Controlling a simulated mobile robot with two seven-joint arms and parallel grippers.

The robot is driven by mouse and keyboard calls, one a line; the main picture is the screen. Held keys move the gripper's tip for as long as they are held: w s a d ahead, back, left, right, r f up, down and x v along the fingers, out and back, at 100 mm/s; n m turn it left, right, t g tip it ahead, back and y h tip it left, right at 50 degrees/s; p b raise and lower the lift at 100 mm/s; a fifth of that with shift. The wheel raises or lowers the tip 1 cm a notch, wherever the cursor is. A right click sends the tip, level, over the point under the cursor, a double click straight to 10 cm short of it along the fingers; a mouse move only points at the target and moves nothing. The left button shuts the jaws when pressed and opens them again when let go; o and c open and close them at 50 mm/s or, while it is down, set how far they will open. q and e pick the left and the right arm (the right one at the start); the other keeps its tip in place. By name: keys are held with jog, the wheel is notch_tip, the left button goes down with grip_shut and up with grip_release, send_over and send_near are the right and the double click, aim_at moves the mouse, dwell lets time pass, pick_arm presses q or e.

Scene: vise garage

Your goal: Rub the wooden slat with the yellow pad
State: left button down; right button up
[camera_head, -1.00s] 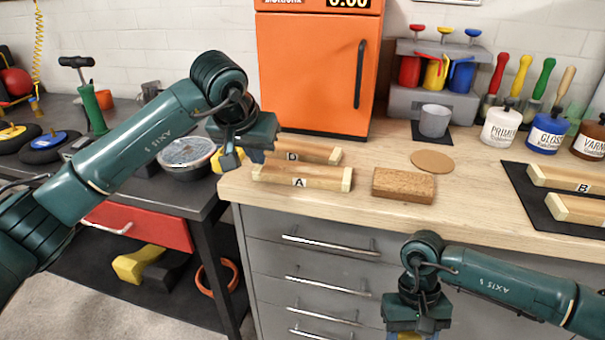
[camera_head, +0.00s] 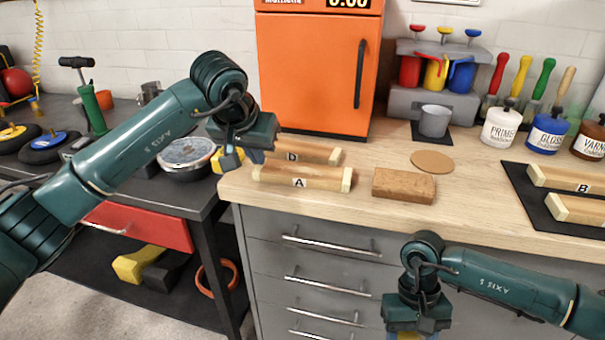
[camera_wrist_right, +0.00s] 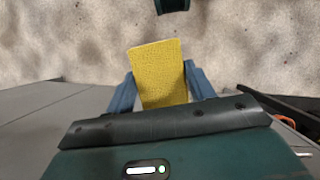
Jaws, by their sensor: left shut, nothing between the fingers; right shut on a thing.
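The yellow pad (camera_wrist_right: 160,75) is between the blue fingers of my right gripper (camera_wrist_right: 163,85), which is shut on it. In the head view my right gripper (camera_head: 408,335) hangs low in front of the drawers, below the bench top, and the pad is mostly cut off by the frame edge. Wooden slats with pale end blocks lie on the bench: slat A (camera_head: 320,179) in front, slat D (camera_head: 322,155) behind it. Slat B (camera_head: 560,180) lies at the right. My left gripper (camera_head: 243,158) is shut and empty, in front of the left ends of A and D in the picture.
A brown block (camera_head: 404,186) lies right of slat A, with a round cork disc (camera_head: 432,161) behind it. A black mat (camera_head: 522,187) lies under slat B. An orange cabinet (camera_head: 312,75), paint bottles (camera_head: 500,128) and a grey cup (camera_head: 434,121) stand behind. The bench's front middle is clear.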

pick_arm(q)
jog(key=shift+f+b, duration=0.35)
jog(key=shift+f, duration=0.1)
pick_arm(e)
jog(key=shift+f, duration=0.3)
pick_arm(q)
jog(key=shift+r, duration=0.1)
pick_arm(e)
jog(key=shift+r, duration=0.1)
